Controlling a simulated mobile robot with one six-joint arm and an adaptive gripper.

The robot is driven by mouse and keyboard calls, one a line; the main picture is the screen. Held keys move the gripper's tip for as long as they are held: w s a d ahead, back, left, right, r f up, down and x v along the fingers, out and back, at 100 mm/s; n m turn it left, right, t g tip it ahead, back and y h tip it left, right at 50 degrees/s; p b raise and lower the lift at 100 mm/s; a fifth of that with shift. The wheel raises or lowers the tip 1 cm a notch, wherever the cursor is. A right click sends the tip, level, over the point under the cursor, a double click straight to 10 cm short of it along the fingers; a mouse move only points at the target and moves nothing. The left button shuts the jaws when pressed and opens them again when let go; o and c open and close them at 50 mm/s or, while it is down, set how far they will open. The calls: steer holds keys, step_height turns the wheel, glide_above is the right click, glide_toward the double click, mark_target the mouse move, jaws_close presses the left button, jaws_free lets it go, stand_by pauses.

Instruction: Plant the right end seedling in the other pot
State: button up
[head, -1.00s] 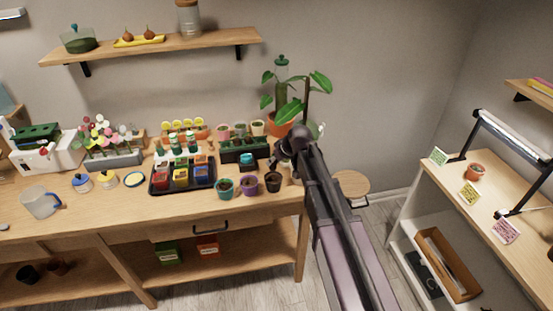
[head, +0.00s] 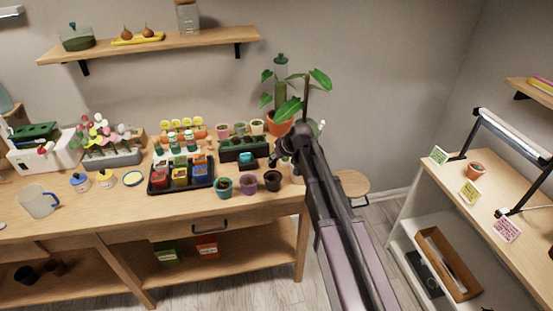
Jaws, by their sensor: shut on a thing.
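My gripper (head: 280,158) is above the right part of the workbench, just right of the dark green seedling planter (head: 240,154). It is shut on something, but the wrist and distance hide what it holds. Small green seedlings stand in the planter; its right end lies close to my gripper and is hard to make out. In front stand a teal pot (head: 223,188), a purple pot (head: 248,186) and a dark brown pot (head: 272,181). My gripper is behind and above the brown pot, apart from it.
A black tray (head: 181,188) of colourful small pots stands left of the teal pot. A teal block (head: 247,157) is by the planter. A large leafy plant (head: 300,90) rises behind my arm. The bench front (head: 120,207) is mostly clear.

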steer(key=shift+f+b, duration=1.9)
steer(key=shift+f, duration=0.25)
steer(key=shift+f+b, duration=0.9)
stand_by(0.6)
steer(key=o, duration=0.8)
steer(key=shift+d, duration=0.1)
steer(key=shift+o, duration=0.2)
steer(key=shift+o, duration=1.1)
steer(key=shift+s+r, duration=0.1)
steer(key=shift+s, duration=0.05)
steer(key=shift+r+p, duration=3.45)
steer(key=shift+p, duration=0.1)
